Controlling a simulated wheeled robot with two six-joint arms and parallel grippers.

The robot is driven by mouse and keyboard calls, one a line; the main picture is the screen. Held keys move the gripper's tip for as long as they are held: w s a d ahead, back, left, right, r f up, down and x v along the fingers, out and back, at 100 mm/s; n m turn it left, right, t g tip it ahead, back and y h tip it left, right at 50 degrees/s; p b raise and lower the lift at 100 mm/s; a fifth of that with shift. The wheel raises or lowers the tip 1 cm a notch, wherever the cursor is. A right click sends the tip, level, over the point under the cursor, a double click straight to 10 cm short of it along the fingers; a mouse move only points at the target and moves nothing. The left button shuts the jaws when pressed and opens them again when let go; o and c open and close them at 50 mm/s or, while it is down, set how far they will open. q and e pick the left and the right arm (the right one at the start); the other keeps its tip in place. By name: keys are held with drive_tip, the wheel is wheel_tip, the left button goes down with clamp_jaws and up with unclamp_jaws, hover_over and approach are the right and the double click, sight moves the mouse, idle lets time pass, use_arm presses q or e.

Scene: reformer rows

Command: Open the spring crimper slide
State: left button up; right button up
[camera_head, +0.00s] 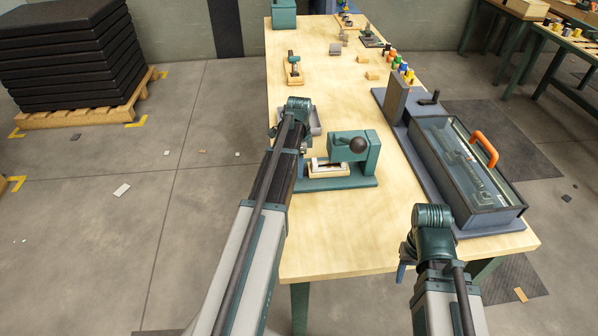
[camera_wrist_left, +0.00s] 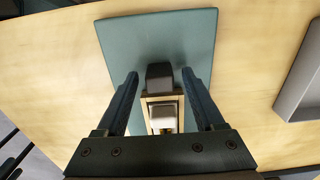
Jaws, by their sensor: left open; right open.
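My left gripper (camera_wrist_left: 159,76) is open, one finger on each side of the dark block, with gaps showing. In the head view my arm hides most of it. My right gripper (camera_head: 403,266) is open, mostly hidden, near the table's front edge.
A long blue-grey machine with a clear cover (camera_head: 465,170) and orange handle (camera_head: 484,148) fills the table's right side. A grey tray (camera_head: 315,122) lies behind the crimper. Small fixtures and coloured spools stand further back. The table front (camera_head: 345,235) is clear.

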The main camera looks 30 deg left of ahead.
use_arm(q)
drive_tip(key=shift+f, duration=0.1)
clamp_jaws()
idle(0.3)
idle(1.1)
